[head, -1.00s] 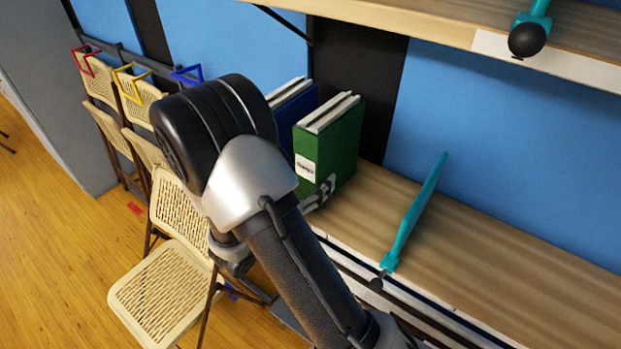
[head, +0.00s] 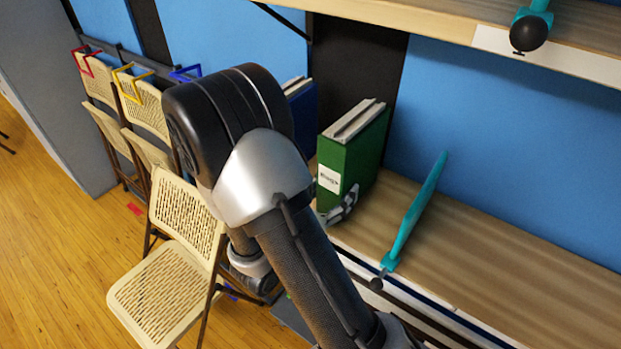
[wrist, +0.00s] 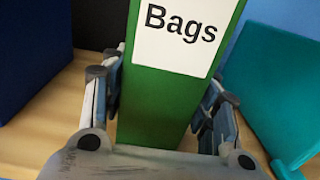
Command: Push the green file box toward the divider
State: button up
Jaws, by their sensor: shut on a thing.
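The green file box (head: 352,152) stands upright on the wooden shelf in the head view, with a white label. In the wrist view the green file box (wrist: 152,103) fills the middle, and its label reads "Bags". My gripper (wrist: 160,110) has one finger on each side of the box's lower part and is shut on it. In the head view my gripper (head: 342,208) shows at the box's lower front, partly hidden by my arm. The teal divider (head: 416,215) stands to the right of the box with a gap of bare shelf between. It also shows at the right in the wrist view (wrist: 280,85).
A blue file box (head: 303,118) stands left of the green one, apart from it and partly hidden by my arm. An upper shelf (head: 400,18) hangs overhead. Folding chairs (head: 165,290) stand at the left. The shelf right of the divider is clear.

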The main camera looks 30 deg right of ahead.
jog(key=shift+s+d, duration=0.3)
jog(key=shift+s, duration=0.55)
jog(key=s+p, duration=0.1)
jog(key=p, duration=0.2)
jog(key=s+d+p, duration=0.1)
jog(key=s+p, duration=0.1)
jog(key=s+d+p, duration=0.1)
jog(key=s+p, duration=0.1)
jog(key=p, duration=0.1)
jog(key=shift+s+p, duration=0.15)
jog(key=shift+p, duration=0.15)
jog(key=shift+s+d+p, duration=0.25)
jog(key=shift+s+p, duration=0.35)
jog(key=shift+s, duration=0.1)
jog(key=shift+s+d+p, duration=0.2)
jog(key=shift+s+p, duration=0.4)
jog(key=shift+s, duration=0.05)
jog(key=o, duration=1)
